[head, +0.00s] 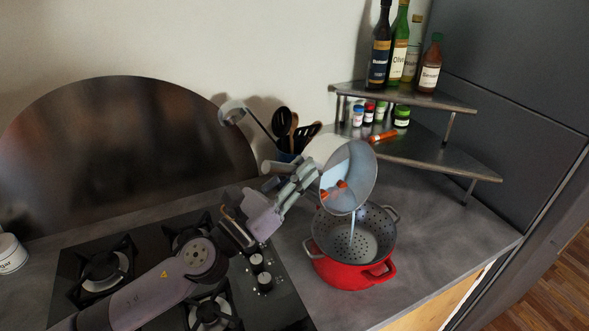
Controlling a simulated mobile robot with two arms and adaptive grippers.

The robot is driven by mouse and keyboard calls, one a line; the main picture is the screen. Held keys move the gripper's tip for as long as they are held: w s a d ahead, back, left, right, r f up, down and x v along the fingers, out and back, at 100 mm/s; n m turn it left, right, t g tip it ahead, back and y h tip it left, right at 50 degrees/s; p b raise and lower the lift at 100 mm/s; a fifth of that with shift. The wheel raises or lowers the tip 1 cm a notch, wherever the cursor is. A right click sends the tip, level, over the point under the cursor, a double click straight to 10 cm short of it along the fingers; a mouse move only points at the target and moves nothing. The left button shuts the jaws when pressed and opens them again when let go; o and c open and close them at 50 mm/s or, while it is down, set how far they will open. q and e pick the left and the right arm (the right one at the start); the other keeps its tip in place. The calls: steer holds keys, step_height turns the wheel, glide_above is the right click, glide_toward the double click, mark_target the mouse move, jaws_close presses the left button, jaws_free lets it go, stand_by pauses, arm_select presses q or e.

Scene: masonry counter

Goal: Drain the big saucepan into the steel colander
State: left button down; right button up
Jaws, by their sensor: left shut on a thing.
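The big saucepan (360,172) is steel-grey and tipped steeply on its side, its mouth turned toward the camera. Several orange-red pieces (334,192) lie inside it against the lower wall. A thin pale stream runs from its lower rim down into the steel colander (378,222). The colander is round with holes in its base and sits in the top of a red pot (349,275). My left gripper (300,176) is shut at the saucepan's left side, holding it above the colander; the saucepan's handle is mostly hidden. My right gripper is not in view.
A gas hob (150,262) with black grates and knobs lies left of the pot. A utensil holder (288,158) stands behind the saucepan. A two-tier corner shelf (440,158) holds bottles and jars at the back right. Grey counter (440,240) is clear right of the pot.

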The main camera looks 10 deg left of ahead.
arm_select(q)
steer(key=shift+s+d+f+m+g+h+b, duration=1.25)
steer(key=shift+s+d+f+m+g+h, duration=0.85)
steer(key=shift+s+d+m, duration=3.3)
steer(key=w+a+r+n+t+y+p, duration=0.2)
steer(key=w+a+r+n+y+p, duration=0.2)
steer(key=w+a+n, duration=0.5)
steer(key=w+a+r+n+t+y+p, duration=0.2)
steer(key=w+a+r+n+y+p, duration=0.2)
steer(key=w+a+n+p, duration=0.4)
steer(key=shift+w+a+r+n, duration=0.75)
steer(key=shift+a+n, duration=0.1)
steer(key=shift+n, duration=1.15)
